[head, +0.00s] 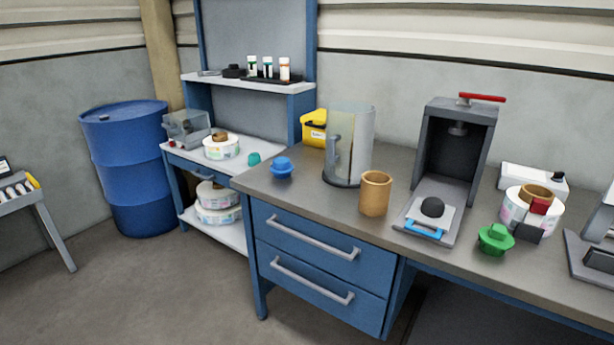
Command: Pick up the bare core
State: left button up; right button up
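The bare core (375,194) is a tan cardboard tube standing upright near the front edge of the workbench. It stands apart from the clear cylinder to its left and the dark press to its right. Its top opening shows. Another brown core (537,193) sits in a white label reel (530,212) at the right of the bench. Neither of my grippers shows in the head view.
On the workbench (320,205) stand a clear cylinder (350,145), a dark press (450,160) with a red handle, a blue knobbed piece (282,168) and a green one (495,239). A blue drum (130,165) stands at the left. Floor in front is clear.

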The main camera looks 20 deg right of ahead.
aim_at(375, 185)
jog(key=z, duration=0.05)
jog(key=i, duration=1.25)
jog(key=z, duration=0.55)
